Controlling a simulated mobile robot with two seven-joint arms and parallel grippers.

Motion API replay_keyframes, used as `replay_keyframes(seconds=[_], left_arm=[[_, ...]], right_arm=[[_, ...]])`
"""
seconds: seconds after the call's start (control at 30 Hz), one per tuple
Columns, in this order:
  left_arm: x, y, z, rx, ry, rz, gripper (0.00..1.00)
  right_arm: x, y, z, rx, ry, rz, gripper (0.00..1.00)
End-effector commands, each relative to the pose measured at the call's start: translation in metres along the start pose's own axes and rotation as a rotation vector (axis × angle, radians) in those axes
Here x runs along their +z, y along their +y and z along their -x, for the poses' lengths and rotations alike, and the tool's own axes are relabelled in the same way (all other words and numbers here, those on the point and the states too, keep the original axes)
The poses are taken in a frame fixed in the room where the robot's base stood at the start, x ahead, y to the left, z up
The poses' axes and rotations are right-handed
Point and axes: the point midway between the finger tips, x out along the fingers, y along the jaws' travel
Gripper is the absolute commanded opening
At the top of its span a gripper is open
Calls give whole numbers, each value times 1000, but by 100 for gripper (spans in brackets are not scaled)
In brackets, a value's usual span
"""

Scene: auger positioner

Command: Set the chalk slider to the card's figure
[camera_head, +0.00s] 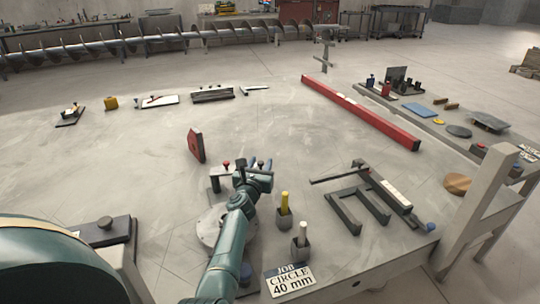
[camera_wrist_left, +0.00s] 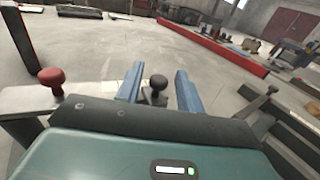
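The card (camera_head: 289,279) lies at the front of the table and reads "JOB CIRCLE 40 mm". My left gripper (camera_head: 258,166) is over a small fixture with a red knob (camera_head: 226,163) and a black knob (camera_head: 261,164). In the left wrist view, the blue fingers (camera_wrist_left: 160,88) are open, one on each side of the black knob (camera_wrist_left: 157,82), with gaps showing. The red knob (camera_wrist_left: 51,77) stands to the left on a grey bar (camera_wrist_left: 25,98). I cannot tell for certain which part is the chalk slider; the gripper hides much of the fixture. My right gripper is not in view.
A yellow stick (camera_head: 284,202) and a white stick (camera_head: 302,234) stand in dark blocks right of my left arm. A dark frame (camera_head: 345,213) lies further right. A red plate (camera_head: 196,145) stands behind the gripper, and a long red beam (camera_head: 360,112) lies beyond.

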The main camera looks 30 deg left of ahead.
Motion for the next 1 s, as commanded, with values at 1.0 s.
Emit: replay_keyframes(seconds=[1.0], left_arm=[[0, 5, 0, 1, -1, 0, 0]], right_arm=[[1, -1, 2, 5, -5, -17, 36]])
